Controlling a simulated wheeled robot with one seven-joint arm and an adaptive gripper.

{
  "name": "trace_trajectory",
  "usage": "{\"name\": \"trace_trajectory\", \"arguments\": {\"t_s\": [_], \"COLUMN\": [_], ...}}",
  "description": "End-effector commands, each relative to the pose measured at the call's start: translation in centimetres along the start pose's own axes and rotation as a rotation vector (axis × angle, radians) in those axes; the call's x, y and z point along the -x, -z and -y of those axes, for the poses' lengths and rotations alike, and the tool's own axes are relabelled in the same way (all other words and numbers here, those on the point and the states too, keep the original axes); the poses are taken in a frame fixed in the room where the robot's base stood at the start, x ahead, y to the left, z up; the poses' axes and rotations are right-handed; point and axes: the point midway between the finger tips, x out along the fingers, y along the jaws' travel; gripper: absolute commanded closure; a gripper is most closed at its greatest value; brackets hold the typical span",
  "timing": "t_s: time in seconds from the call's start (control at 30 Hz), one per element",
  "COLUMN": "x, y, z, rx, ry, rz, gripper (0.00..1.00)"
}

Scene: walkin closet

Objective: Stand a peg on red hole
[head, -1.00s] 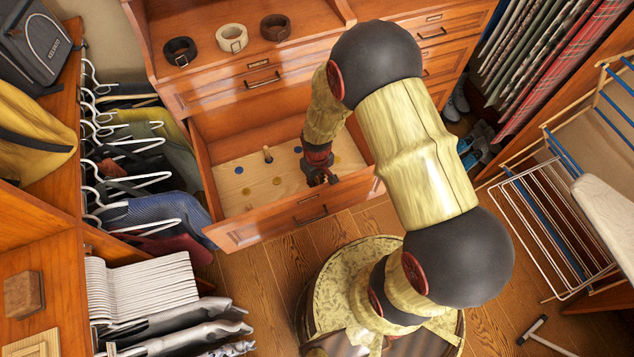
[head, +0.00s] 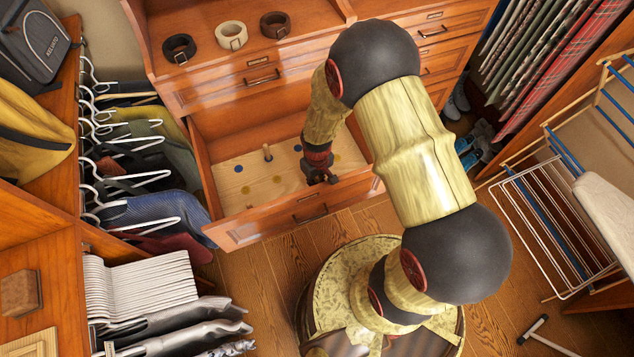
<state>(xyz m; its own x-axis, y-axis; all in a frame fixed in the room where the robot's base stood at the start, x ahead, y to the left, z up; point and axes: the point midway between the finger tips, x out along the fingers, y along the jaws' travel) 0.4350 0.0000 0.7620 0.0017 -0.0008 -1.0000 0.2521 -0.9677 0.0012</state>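A light wooden board (head: 258,199) with several coloured spots lies inside the open drawer. One small wooden peg (head: 268,153) stands upright near the board's back middle. Blue spots (head: 239,169) and yellow spots (head: 277,179) show on the board. I cannot make out a red hole; my arm and gripper cover part of the board's right side. My gripper (head: 318,179) points down over the right part of the drawer, near its front panel, to the right of the standing peg. Its fingers are small and dark, and I cannot tell whether they hold anything.
The drawer front (head: 290,217) and side walls surround the board. Three rolled belts (head: 232,36) sit on the shelf above. Hanging clothes (head: 150,200) are close on the left. A drying rack (head: 550,220) stands at right.

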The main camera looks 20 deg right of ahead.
Motion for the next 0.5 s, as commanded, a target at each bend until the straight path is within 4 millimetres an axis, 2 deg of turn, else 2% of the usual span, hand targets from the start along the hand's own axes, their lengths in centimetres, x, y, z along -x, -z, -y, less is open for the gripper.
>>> {"name": "trace_trajectory", "arguments": {"t_s": [0.07, 0.1, 0.5], "x": [0.0, 0.01, 0.0], "y": [0.0, 0.01, 0.0], "z": [0.0, 0.0, 0.0], "rx": [0.0, 0.0, 0.0], "ry": [0.0, 0.0, 0.0], "rz": [0.0, 0.0, 0.0], "gripper": [1.0, 0.88, 0.67]}}
